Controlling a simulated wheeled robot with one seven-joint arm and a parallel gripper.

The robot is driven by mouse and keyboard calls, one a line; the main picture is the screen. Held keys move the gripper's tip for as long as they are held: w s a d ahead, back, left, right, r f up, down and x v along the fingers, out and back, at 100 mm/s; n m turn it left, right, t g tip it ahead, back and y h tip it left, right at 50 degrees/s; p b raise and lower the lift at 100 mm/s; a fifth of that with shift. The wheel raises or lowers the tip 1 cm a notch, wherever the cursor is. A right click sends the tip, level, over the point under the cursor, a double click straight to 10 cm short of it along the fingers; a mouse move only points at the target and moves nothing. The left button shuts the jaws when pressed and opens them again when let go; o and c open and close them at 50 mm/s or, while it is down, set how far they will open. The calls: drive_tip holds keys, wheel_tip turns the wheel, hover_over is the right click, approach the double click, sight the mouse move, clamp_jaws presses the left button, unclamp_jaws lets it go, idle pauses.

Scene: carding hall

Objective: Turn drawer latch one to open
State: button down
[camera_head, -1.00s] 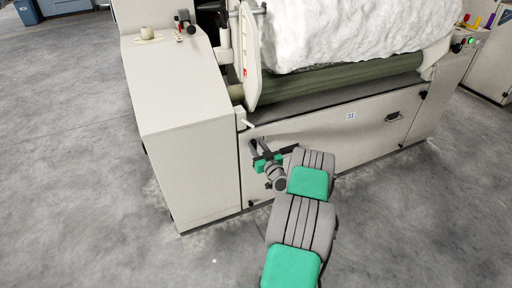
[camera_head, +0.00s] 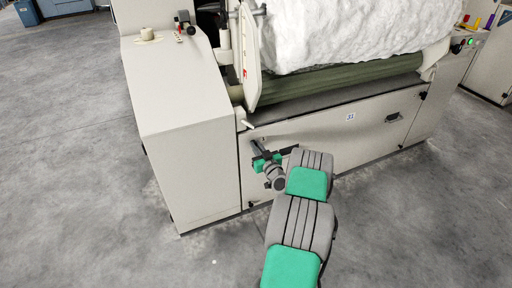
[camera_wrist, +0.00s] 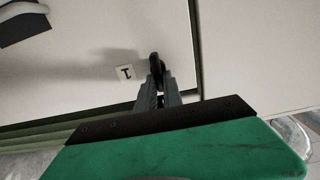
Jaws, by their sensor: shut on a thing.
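Drawer latch one is a small black lever (camera_wrist: 155,62) on the pale drawer front (camera_wrist: 90,60), beside a tag marked 1 (camera_wrist: 125,72) in the wrist view. My gripper (camera_wrist: 158,88) is shut on the latch, with its two grey fingers on either side of it. In the head view my gripper (camera_head: 258,150) is at the left end of the drawer front (camera_head: 350,142), and I cannot make out the latch behind it. The fingers hide part of the latch, so its exact angle is hard to tell.
The drawer handle (camera_head: 392,117) and another black latch (camera_head: 423,95) are farther right. A green roller (camera_head: 350,82) under white fibre (camera_head: 350,35) lies above. A pale cabinet (camera_head: 185,130) stands left of my gripper. The grey floor (camera_head: 80,170) is clear.

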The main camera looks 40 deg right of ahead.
drive_tip(key=shift+m, duration=0.3)
drive_tip(key=shift+s+d+f+m+b, duration=0.15)
drive_tip(key=shift+m+b, duration=0.75)
drive_tip(key=shift+m, duration=2)
drive_tip(key=shift+w+d+f+m+b, duration=0.2)
drive_tip(key=shift+m+b, duration=0.75)
drive_tip(key=shift+m, duration=1.95)
drive_tip(key=shift+s+d+f+m+b, duration=0.25)
drive_tip(key=shift+m+b, duration=0.65)
drive_tip(key=shift+m, duration=2)
drive_tip(key=c, duration=1.5)
unclamp_jaws()
